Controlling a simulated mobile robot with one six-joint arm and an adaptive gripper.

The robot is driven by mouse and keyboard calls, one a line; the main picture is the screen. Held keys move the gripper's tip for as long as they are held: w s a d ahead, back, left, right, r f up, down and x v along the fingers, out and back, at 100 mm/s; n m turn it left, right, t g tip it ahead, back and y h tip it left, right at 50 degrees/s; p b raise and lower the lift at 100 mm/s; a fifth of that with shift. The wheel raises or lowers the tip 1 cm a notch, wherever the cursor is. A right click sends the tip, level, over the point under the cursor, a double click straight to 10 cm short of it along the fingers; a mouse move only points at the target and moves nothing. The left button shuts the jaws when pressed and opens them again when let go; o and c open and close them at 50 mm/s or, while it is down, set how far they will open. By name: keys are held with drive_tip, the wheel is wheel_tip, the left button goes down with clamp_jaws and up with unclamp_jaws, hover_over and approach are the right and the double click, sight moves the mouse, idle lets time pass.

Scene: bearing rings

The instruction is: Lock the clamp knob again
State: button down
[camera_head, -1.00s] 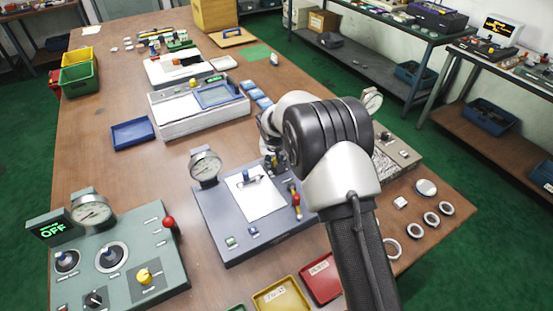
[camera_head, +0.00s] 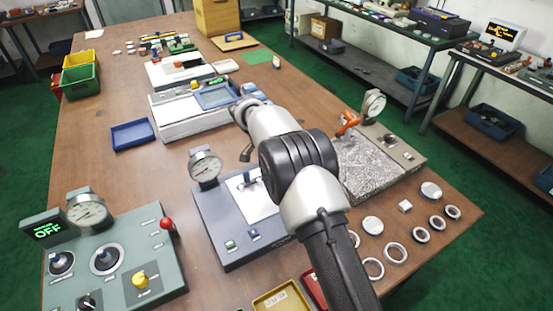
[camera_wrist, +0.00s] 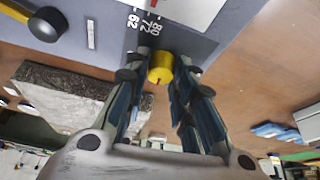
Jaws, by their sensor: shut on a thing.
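The clamp knob is a yellow round knob (camera_wrist: 161,68) with a small red mark, in the wrist view. It sits at the edge of the blue-grey fixture, beside the printed scale numbers. My gripper (camera_wrist: 160,80) has its dark fingers on both sides of the knob and is shut on it. In the head view the blue-grey fixture (camera_head: 222,222) carries a white plate (camera_head: 255,203) and a round dial gauge (camera_head: 205,166). The knob is hidden there behind my arm, and my gripper is mostly hidden too.
A grey speckled block (camera_head: 370,170) stands right of my arm, with an orange clamp and a gauge. Several metal rings (camera_head: 395,253) lie at the right front. A green control panel (camera_head: 110,265) stands left, a blue tray (camera_head: 132,134) behind it. Wooden table is bare between them.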

drive_tip(key=shift+m, duration=0.6)
drive_tip(key=shift+g, duration=0.3)
drive_tip(key=c, duration=1.4)
unclamp_jaws()
drive_tip(key=shift+o, duration=0.2)
drive_tip(key=v, duration=1.2)
drive_tip(key=shift+a, duration=0.25)
drive_tip(key=shift+f, duration=0.1)
